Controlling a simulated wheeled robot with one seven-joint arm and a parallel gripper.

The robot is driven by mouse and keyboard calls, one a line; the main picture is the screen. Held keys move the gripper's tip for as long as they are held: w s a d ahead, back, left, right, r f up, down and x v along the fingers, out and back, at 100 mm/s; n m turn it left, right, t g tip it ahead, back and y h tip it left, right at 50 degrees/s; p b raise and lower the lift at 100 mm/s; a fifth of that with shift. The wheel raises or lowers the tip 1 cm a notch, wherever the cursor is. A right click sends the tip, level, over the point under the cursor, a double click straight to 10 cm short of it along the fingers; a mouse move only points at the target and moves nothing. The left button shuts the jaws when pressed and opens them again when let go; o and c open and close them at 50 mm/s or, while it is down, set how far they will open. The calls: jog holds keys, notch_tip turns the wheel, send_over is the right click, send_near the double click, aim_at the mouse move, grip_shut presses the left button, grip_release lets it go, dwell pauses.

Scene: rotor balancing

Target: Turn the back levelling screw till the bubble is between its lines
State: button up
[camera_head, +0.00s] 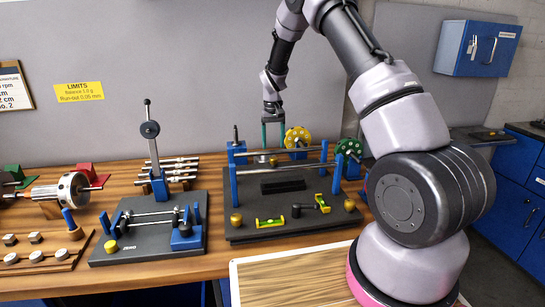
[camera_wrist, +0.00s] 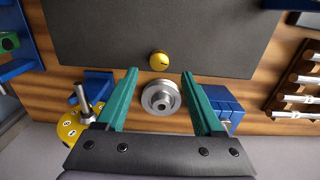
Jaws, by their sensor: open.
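The back levelling screw, a brass knob with a dark mark (camera_wrist: 159,61), sits at the back edge of the dark base plate (camera_wrist: 100,30); it also shows in the head view (camera_head: 273,161). My gripper (camera_wrist: 159,73) is open and empty above the back edge, its teal fingers either side of the knob in the wrist view. In the head view my gripper (camera_head: 272,132) is well above the plate. Two yellow-green spirit levels lie on the plate, one at the front (camera_head: 270,222) and one at the right (camera_head: 322,200). Their bubbles are too small to read.
A silver stepped disc (camera_wrist: 160,97) appears between my fingers, behind the plate. A blue block (camera_wrist: 222,103) and a yellow numbered disc (camera_wrist: 72,126) flank my fingers. Rails on blue posts (camera_head: 232,186) cross the plate. Front brass knobs (camera_head: 236,219) stand at its corners.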

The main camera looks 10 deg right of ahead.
aim_at(273, 158)
notch_tip(273, 158, down, 6)
dwell(0.4)
grip_shut()
